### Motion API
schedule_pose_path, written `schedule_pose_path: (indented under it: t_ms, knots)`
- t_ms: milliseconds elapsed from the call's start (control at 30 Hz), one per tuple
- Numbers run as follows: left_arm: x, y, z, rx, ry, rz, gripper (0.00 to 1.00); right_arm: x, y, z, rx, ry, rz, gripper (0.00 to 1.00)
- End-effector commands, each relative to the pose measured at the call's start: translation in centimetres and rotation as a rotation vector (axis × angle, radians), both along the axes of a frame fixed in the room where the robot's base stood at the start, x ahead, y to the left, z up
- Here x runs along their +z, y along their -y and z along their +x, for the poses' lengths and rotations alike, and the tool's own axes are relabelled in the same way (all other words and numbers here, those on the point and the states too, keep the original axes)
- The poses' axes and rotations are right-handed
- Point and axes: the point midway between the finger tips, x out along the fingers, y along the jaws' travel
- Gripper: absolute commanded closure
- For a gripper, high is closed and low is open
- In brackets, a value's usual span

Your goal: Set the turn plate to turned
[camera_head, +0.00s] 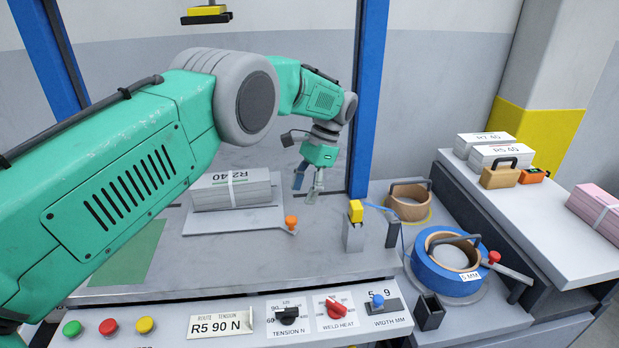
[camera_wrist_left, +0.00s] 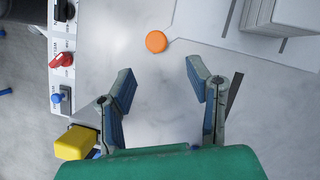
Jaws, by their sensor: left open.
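The turn plate (camera_head: 235,221) is a flat light grey plate on the machine's table. A strapped paper stack (camera_head: 232,189) marked R2 40 lies on it. An orange knob (camera_head: 291,222) stands on the end of an arm at the plate's right front. My left gripper (camera_head: 306,190) points down above the table, behind and slightly right of the knob. In the left wrist view the orange knob (camera_wrist_left: 156,41) lies beyond the open, empty fingers (camera_wrist_left: 160,74), roughly centred between them. The plate (camera_wrist_left: 222,20) shows at the top. My right gripper is not in view.
A yellow-topped post (camera_head: 355,212) stands right of my gripper. A blue strap reel (camera_head: 431,270) with a red knob (camera_head: 494,257) is further right. The front panel (camera_head: 255,320) has buttons and dials. Blue uprights (camera_head: 369,95) frame the back.

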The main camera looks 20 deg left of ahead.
Motion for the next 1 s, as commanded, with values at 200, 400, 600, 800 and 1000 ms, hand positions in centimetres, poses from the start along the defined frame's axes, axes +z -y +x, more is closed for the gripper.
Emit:
schedule_pose_path:
  t_ms: [200,400,600,800,1000]
  knots:
    - [2.7,0.8,1.2,-0.001,-0.002,0.0,0.55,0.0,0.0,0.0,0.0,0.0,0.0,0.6]
    - [3.7,1.0,1.5,-0.001,-0.005,-0.001,0.55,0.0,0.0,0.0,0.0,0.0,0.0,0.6]
    - [3.8,1.0,1.5,0.0,-0.004,-0.001,0.55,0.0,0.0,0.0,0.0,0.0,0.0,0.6]
    - [3.8,1.0,1.5,0.0,-0.004,-0.001,0.55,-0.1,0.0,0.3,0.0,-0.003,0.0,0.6]
    - [3.8,1.0,1.5,0.0,-0.004,-0.001,0.55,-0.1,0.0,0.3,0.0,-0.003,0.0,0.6]
